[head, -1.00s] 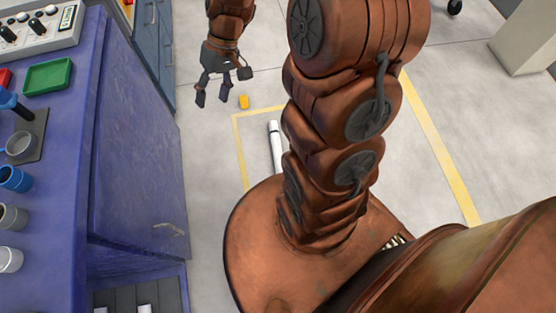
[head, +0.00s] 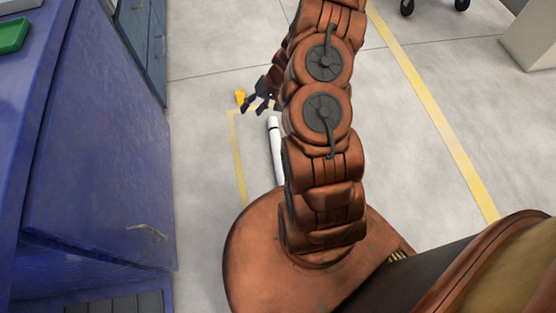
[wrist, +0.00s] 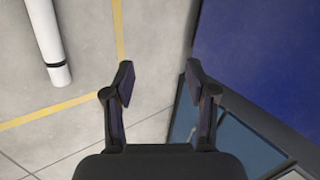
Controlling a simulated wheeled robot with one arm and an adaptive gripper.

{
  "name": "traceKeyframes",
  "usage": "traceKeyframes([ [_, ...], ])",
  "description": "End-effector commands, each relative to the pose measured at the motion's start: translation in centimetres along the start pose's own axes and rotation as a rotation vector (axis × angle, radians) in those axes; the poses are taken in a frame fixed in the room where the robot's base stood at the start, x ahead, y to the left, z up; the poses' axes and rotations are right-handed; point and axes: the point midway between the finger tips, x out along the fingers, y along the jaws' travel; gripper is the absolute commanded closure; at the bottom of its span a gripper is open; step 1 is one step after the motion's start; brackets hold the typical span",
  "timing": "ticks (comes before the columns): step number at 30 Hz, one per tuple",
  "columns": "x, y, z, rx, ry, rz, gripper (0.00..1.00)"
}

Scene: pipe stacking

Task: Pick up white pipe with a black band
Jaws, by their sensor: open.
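The white pipe with a black band (head: 276,150) lies on the floor in the head view, just left of my arm, which may hide part of it. Its banded end points away from my base. In the wrist view the pipe (wrist: 47,40) is at the upper left, and its other end is cut off by the frame. My gripper (head: 258,104) is near the pipe's banded end in the head view, partly hidden by my arm. In the wrist view my gripper (wrist: 160,80) is open and empty, with the pipe to the left of its fingers, apart from them.
A blue cabinet (head: 95,130) stands at the left, also at the right of the wrist view (wrist: 260,50). Yellow lines (head: 236,150) mark the floor. Open floor lies to the right.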

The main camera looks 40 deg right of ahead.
Motion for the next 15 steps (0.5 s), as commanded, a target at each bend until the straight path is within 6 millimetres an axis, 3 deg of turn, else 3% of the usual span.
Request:
traceKeyframes([
  [1,2.1,3.1,0.1,0.024,0.011,0.006,0.43],
  [9,8.4,15.7,1.6,0.120,0.071,0.053,0.43],
  [15,11.3,22.2,3.5,0.166,0.093,0.093,0.43],
])
